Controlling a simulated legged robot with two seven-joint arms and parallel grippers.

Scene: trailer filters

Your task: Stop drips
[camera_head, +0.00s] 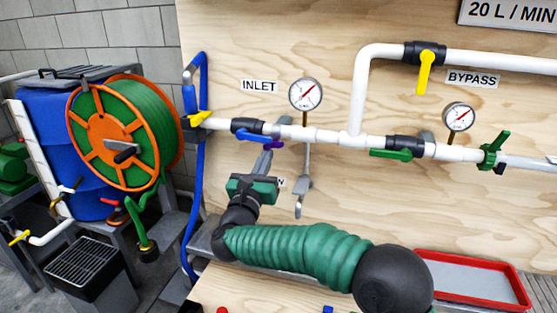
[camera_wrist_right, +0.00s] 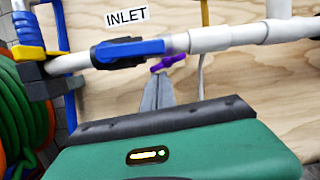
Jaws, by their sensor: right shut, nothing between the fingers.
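My right gripper (camera_head: 266,158) is shut and empty, just below the inlet pipe. In the wrist view its grey fingers (camera_wrist_right: 159,92) point up at the pipe, close below a small purple handle (camera_wrist_right: 168,63). The inlet valve's blue handle (camera_head: 257,136) lies along the pipe; it also shows in the wrist view (camera_wrist_right: 138,49). The purple handle (camera_head: 273,145) is partly hidden by the fingers in the head view. I cannot tell whether the gripper touches either handle. No drips can be made out. My left gripper is not in view.
A green handle (camera_head: 391,154) lies along the pipe; the yellow bypass handle (camera_head: 425,73) hangs crosswise. Gauges (camera_head: 305,93) stand above the pipe. A grey fitting (camera_head: 302,190) hangs below. A hose reel (camera_head: 114,132) stands left; a red tray (camera_head: 474,283) lies lower right.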

